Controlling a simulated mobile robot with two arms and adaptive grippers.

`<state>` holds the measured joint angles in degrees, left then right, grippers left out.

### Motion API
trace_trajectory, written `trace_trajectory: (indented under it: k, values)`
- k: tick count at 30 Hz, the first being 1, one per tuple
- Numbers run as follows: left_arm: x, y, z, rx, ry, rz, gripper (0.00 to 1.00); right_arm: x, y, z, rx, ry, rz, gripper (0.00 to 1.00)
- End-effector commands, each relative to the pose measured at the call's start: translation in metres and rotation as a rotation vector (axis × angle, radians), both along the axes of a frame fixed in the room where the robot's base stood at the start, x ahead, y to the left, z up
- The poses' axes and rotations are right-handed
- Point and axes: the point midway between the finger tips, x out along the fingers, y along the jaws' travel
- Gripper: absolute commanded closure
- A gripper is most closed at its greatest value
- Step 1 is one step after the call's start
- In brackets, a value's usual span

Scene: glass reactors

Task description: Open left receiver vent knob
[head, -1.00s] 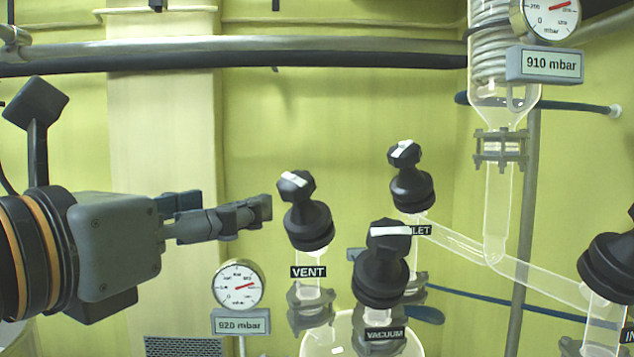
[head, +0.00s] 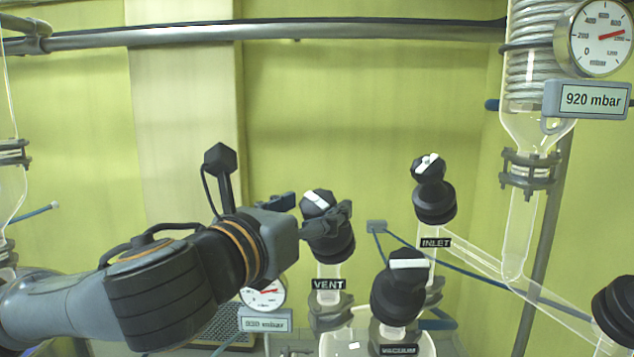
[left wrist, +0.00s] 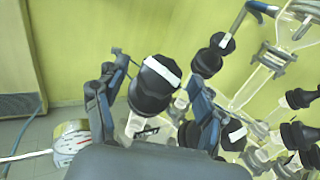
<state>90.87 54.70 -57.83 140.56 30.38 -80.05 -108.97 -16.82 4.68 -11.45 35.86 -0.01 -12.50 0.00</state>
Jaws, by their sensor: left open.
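The black vent knob (head: 318,200) with a white bar on top stands above the VENT label (head: 328,285) on the glass receiver, in the middle of the head view. My left gripper (head: 318,213) reaches it from the left, with its fingers around the knob's upper part. In the left wrist view the knob (left wrist: 152,85) sits between the two spread fingers of my left gripper (left wrist: 155,105). The fingers are open, with gaps visible beside the knob. The knob's white bar runs diagonally in both views. My right gripper is not in view.
The vacuum knob (head: 398,290) stands close at the right front and the inlet knob (head: 433,195) at the right behind. A gauge (head: 263,293) with a 920 mbar display (head: 264,320) is below my left gripper. A glass coil column (head: 535,70) stands further right.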

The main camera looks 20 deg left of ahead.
Motion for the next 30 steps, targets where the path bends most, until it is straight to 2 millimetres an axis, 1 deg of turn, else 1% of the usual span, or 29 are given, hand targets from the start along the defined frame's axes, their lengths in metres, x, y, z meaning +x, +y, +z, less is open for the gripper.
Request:
trace_trajectory:
  k: [1,3,6,14,17,18,22,23,30]
  values:
    - [0.006,-0.001,-0.001,0.0,0.004,0.0,0.31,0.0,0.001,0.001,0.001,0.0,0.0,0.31]
    - [0.012,-0.002,-0.001,0.0,0.002,0.001,0.31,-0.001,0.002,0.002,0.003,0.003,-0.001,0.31]
    - [0.016,-0.004,-0.002,0.001,0.002,0.0,0.31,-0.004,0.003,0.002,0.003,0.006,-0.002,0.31]
    - [0.017,-0.004,-0.002,0.001,0.001,0.0,0.31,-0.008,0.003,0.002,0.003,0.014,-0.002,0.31]
    - [0.017,-0.003,-0.002,0.001,0.001,0.0,0.49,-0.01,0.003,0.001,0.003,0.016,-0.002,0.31]
    - [0.017,-0.003,-0.002,0.001,0.001,0.0,0.57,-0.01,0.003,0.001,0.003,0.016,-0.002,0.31]
    - [0.017,-0.003,-0.002,0.001,0.001,0.001,0.84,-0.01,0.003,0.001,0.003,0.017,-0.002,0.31]
    - [0.017,-0.003,-0.002,0.001,0.001,0.001,0.86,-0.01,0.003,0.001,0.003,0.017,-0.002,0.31]
    - [0.017,-0.004,-0.002,-0.007,0.003,0.015,0.86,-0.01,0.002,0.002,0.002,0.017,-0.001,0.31]
